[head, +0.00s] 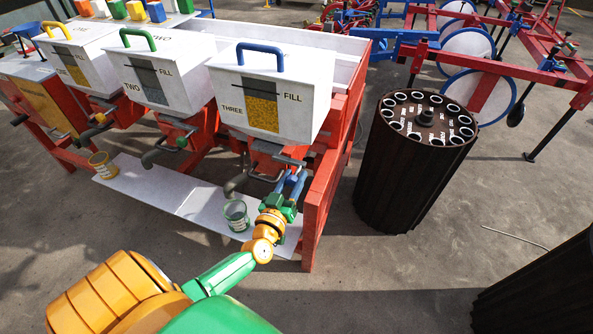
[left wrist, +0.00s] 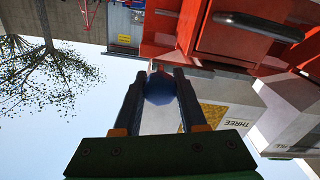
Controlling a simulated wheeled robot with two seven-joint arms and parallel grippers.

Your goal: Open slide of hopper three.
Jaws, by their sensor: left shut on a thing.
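Hopper three (head: 305,75) is a white box with a blue handle, a black FILL window and yellow contents, at the right end of the hopper row. A grey spout (head: 237,183) hangs below it. My left gripper (head: 293,180) reaches up under hopper three from the front. In the left wrist view its two dark fingers are shut on a round blue knob (left wrist: 160,88). The link between the knob and the slide is hidden. The hopper's THREE label (left wrist: 226,119) shows beside the fingers. My right gripper is not in view.
Hopper two (head: 165,75) is alongside. The red frame post (head: 315,210) is close right of my gripper. A dark ribbed drum (head: 410,170) stands farther right.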

